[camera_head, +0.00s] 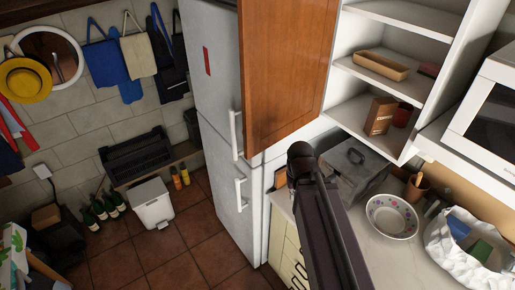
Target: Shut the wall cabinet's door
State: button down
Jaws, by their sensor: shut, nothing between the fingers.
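The wall cabinet (337,95) is at the upper right, white inside with open shelves. Its wooden door (285,65) stands wide open at the cabinet's left side, in front of the fridge. The door's lower edge hangs above the counter. My dark arm rises from the bottom middle to a rounded joint just below the door's lower right corner. I cannot tell from this view whether the arm touches the door. My gripper's fingers do not show.
The cabinet shelves hold a wooden tray (381,66), a brown box (380,116) and a red item. Below, the counter bears a grey metal box (352,165), a patterned bowl (392,214) and a white bag (462,250). A microwave (490,115) is at right; the fridge (215,120) is left.

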notch_tip(320, 180, down, 16)
jog(key=b, duration=1.4)
jog(key=shift+s+a+r, duration=0.1)
jog(key=shift+s, duration=0.05)
